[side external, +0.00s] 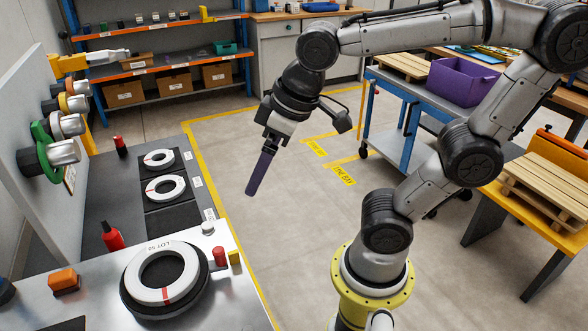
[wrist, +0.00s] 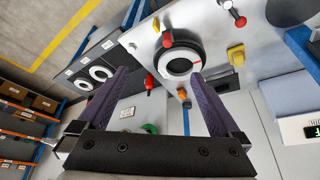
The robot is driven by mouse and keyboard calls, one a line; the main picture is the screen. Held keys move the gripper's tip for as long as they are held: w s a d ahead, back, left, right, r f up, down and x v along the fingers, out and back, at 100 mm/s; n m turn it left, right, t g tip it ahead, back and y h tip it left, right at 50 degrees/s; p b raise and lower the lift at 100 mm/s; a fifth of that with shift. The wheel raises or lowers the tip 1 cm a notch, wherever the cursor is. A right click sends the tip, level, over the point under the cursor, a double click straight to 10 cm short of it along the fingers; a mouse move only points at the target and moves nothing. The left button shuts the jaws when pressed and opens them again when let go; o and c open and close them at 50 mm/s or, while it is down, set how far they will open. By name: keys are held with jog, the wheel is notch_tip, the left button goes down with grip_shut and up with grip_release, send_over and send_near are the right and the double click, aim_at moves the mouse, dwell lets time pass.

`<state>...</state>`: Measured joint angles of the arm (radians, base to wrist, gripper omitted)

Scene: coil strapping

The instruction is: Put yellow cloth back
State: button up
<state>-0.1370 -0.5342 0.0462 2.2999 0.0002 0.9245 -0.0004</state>
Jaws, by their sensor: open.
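A small yellow piece (wrist: 236,54) lies on the metal bench top, right of the large white coil in the wrist view. It looks like the yellow cloth, but it is too small to be sure. A smaller yellow block (side external: 234,258) stands beside a red piece (side external: 220,256) at the bench edge; it also shows in the wrist view (wrist: 156,24). My gripper (side external: 250,192), with purple fingers, hangs in the air over the floor, right of the bench and apart from everything. In the wrist view its fingers (wrist: 160,74) are spread, with nothing held.
The large white coil (side external: 163,273) sits on a black round base. Two smaller coils lie on dark pads (side external: 164,222) behind it. A red bottle (side external: 112,237) and orange block (side external: 64,281) stand nearby. A panel (side external: 30,150) with coloured rolls rises at left. The floor below my gripper is clear.

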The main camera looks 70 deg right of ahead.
jog(key=s+d+f+m+t, duration=0.1)
jog(key=s+d+f, duration=0.1)
jog(key=s, duration=0.3)
jog(key=shift+s+d+m+h, duration=0.2)
jog(key=shift+d+m+h, duration=0.1)
jog(key=shift+d, duration=0.2)
dwell(0.8)
